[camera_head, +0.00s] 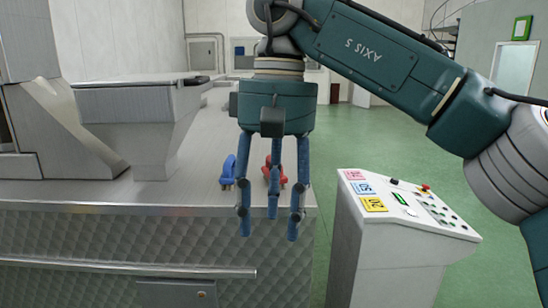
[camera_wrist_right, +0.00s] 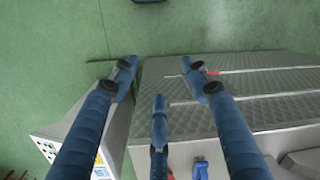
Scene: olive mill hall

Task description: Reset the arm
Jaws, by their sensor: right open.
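My right arm reaches in from the right in the head view. Its dark green three-fingered gripper (camera_head: 270,226) points down with blue fingers spread open and nothing between them. The fingers hang in front of the metal machine's near edge. In the right wrist view the open fingers (camera_wrist_right: 158,85) show over the green floor and the quilted metal front. A blue object (camera_head: 228,172) and a red object (camera_head: 283,178) are on the machine top behind the fingers. The blue object also shows in the wrist view (camera_wrist_right: 201,168). The red one is partly hidden. My left gripper is out of view.
The metal machine (camera_head: 90,225) has a quilted front, a horizontal rail (camera_head: 130,268) and a hopper-like housing (camera_head: 140,105) on top. A white control console (camera_head: 390,250) with coloured labels and buttons stands right of the gripper. Green floor (camera_head: 400,140) lies open behind it.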

